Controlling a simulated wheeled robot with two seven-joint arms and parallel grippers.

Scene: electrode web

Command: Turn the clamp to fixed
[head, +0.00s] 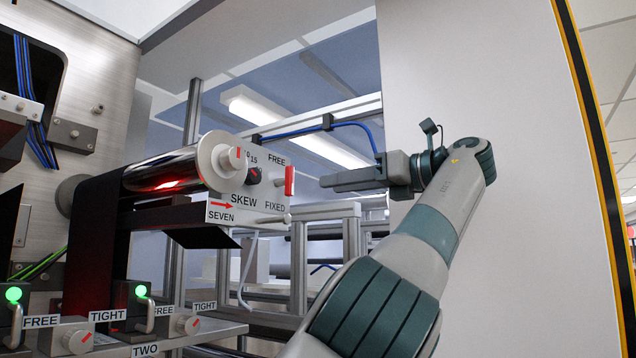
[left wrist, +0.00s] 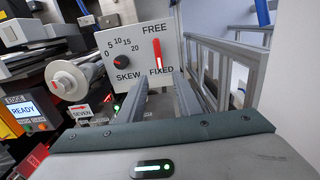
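The clamp is a red lever (head: 289,181) on the right side of a white panel (head: 233,212) marked SKEW. It stands roughly upright between the word FREE above and the word FIXED below. I cannot tell which word it is set to. In the left wrist view the lever (left wrist: 157,55) is straight ahead, above the gap between my fingers. My left gripper (head: 324,182) is right of the lever at about its height, apart from it. In the left wrist view my left gripper (left wrist: 160,82) has its fingers spread with nothing between them. My right gripper is not in view.
A black skew knob (head: 253,176) sits left of the lever. A shiny roller (head: 165,173) with a dark web is further left. Metal frame posts (head: 299,265) stand below and behind my gripper.

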